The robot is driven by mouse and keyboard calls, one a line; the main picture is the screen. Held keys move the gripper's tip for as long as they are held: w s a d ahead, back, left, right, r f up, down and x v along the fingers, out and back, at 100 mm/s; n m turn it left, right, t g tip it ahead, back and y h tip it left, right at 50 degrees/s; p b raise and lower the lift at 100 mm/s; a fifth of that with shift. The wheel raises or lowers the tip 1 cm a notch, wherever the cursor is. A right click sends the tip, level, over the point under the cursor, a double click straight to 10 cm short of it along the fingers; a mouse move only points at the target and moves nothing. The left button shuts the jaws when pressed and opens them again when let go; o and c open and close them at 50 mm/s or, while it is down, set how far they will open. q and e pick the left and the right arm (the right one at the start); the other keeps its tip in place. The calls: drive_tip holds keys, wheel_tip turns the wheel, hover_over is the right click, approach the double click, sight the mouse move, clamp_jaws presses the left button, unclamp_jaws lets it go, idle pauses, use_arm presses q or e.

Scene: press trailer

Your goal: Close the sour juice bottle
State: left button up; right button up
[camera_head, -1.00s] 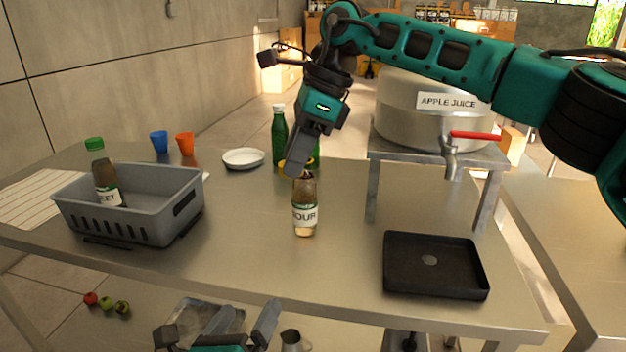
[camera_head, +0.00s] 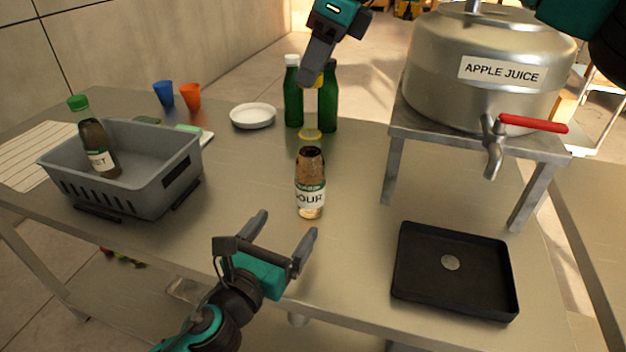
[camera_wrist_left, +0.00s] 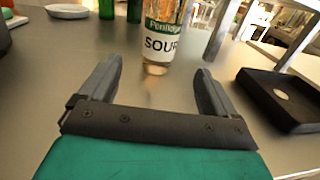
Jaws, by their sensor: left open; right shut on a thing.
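The sour juice bottle (camera_head: 311,190) stands upright on the table, its neck dark and its label reading "SOUR"; its lower part shows in the left wrist view (camera_wrist_left: 161,40). A yellow disc (camera_head: 311,134) shows just beyond its top; I cannot tell whether it touches the bottle. My left gripper (camera_head: 287,226) is open and empty in front of the bottle, its fingers pointing toward it. My right gripper (camera_head: 312,78) is shut high behind the bottle, in front of the green bottles. A small yellow cap (camera_head: 319,81) shows at its fingertips, mostly hidden.
A grey basket (camera_head: 150,185) at the left holds another bottle (camera_head: 97,145). Green bottles (camera_head: 292,95), a white plate (camera_head: 253,116) and blue and orange cups stand behind. The apple juice pot (camera_head: 450,75) on its stand and a black tray (camera_head: 405,265) are at the right.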

use_arm(q)
drive_tip(key=x, duration=1.2)
drive_tip(key=shift+c, duration=0.4)
drive_tip(key=c, duration=1.4)
drive_tip(key=shift+c, duration=0.2)
use_arm(e)
hover_over(309, 124)
drive_tip(key=d, duration=0.1)
drive_tip(key=shift+s+f, duration=0.2)
drive_tip(key=shift+f, duration=2.3)
drive_tip(key=shift+f, duration=0.9)
drive_tip(key=shift+f, duration=0.55)
